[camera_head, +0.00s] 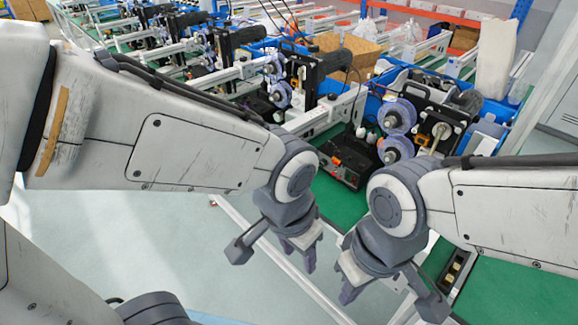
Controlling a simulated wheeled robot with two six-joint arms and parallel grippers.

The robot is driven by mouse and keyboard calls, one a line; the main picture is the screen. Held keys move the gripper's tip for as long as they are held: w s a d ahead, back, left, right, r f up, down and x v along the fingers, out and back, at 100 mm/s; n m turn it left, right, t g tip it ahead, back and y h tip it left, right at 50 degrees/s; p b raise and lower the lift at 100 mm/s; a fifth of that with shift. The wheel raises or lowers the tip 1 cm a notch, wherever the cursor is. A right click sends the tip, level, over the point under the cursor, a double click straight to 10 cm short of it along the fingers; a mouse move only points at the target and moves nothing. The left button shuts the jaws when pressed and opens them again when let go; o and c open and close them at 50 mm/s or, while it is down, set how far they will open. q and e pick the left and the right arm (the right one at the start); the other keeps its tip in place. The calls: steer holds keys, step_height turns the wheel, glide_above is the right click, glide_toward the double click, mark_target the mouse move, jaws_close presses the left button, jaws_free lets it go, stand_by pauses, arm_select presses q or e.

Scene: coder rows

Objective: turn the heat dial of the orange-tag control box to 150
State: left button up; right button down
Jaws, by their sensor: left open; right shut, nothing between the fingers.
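A black control box (352,158) sits on the green bench, right of centre and beyond my grippers. Small orange and red marks show on its front. Its heat dial and any numbers are too small to make out. My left gripper (298,254) is open and empty, pointing down in front of the bench, nearer to me than the box and to its left. My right gripper (348,292) is shut and empty, pointing down nearer to me than the box. Neither gripper touches the box.
Labelling machines with purple-grey reels (397,115) stand beside and behind the box. Blue bins (495,108) and a cardboard box (358,55) are behind. A pale rail (285,265) runs along the bench's front. Floor at lower left is clear.

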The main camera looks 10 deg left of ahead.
arm_select(q)
steer(key=w+a+f+t+h+b, duration=0.1)
steer(key=w+f+t+b, duration=0.25)
steer(key=w, duration=0.75)
steer(key=w+f+n+t+b, duration=0.15)
steer(key=w+f+b, duration=0.3)
steer(key=w, duration=0.55)
steer(key=w+a+f+t+h+b, duration=0.1)
steer(key=w+f+t+b, duration=0.25)
steer(key=w, duration=0.75)
steer(key=m+t+h+b, duration=0.1)
steer(key=m+h+b, duration=0.1)
steer(key=h+b, duration=0.35)
glide_toward(321, 165)
steer(key=shift+y, duration=0.45)
steer(key=x, duration=0.5)
steer(key=b+x, duration=0.1)
steer(key=x, duration=0.2)
steer(key=shift+d+r, duration=0.25)
steer(key=shift+d, duration=0.15)
jaws_close()
